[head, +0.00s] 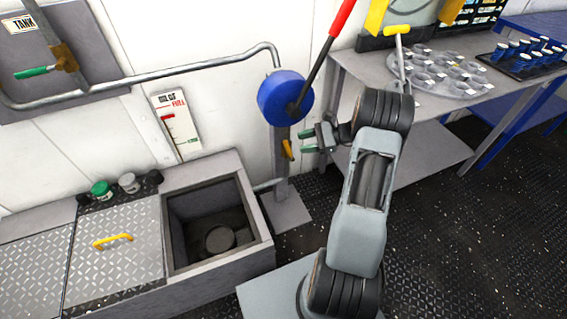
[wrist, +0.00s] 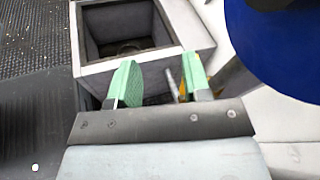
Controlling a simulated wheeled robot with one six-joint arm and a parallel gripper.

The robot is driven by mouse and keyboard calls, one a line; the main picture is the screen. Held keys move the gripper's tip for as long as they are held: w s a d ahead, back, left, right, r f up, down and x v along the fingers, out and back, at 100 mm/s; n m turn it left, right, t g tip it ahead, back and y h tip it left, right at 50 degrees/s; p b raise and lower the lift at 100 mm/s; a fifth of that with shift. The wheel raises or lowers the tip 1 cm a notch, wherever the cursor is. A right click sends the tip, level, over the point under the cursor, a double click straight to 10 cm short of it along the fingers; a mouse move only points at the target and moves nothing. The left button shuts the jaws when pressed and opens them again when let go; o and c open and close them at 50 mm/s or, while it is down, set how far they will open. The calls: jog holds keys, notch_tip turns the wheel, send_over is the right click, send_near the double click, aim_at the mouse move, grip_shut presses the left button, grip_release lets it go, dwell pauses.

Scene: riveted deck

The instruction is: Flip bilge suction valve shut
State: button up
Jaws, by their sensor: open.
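A small yellow-orange lever (head: 288,149) sits on the grey post below a blue round pump body (head: 280,92). It looks nearly upright, tilted slightly, and appears to be the suction valve's handle. In the wrist view a yellow piece (wrist: 231,80) shows beside the right finger, partly hidden by it. My gripper (head: 308,141) is open and empty, just right of the lever in the head view, its green-padded fingers pointing toward it. In the wrist view the open gripper (wrist: 160,74) has no thing held between its fingers. I cannot tell whether a finger touches the lever.
The blue pump body (wrist: 285,45) bulges close at right in the wrist view; its black lever with red grip (head: 341,18) rises above. An open bilge well (head: 178,262) lies below left. A green-handled valve (head: 36,72) is far left. A workbench (head: 365,70) stands right.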

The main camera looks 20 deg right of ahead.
aim_at(289, 151)
jog(key=d+f+m+t+b, duration=0.35)
jog(key=d+f+t, duration=0.2)
jog(key=f, duration=0.35)
jog(key=b+x, duration=0.2)
jog(key=x, duration=1.1)
jog(key=shift+m+g+y, duration=0.35)
jog(key=shift+g+y, duration=0.05)
jog(key=shift+g, duration=0.05)
jog(key=shift+w+d, duration=0.1)
grip_shut()
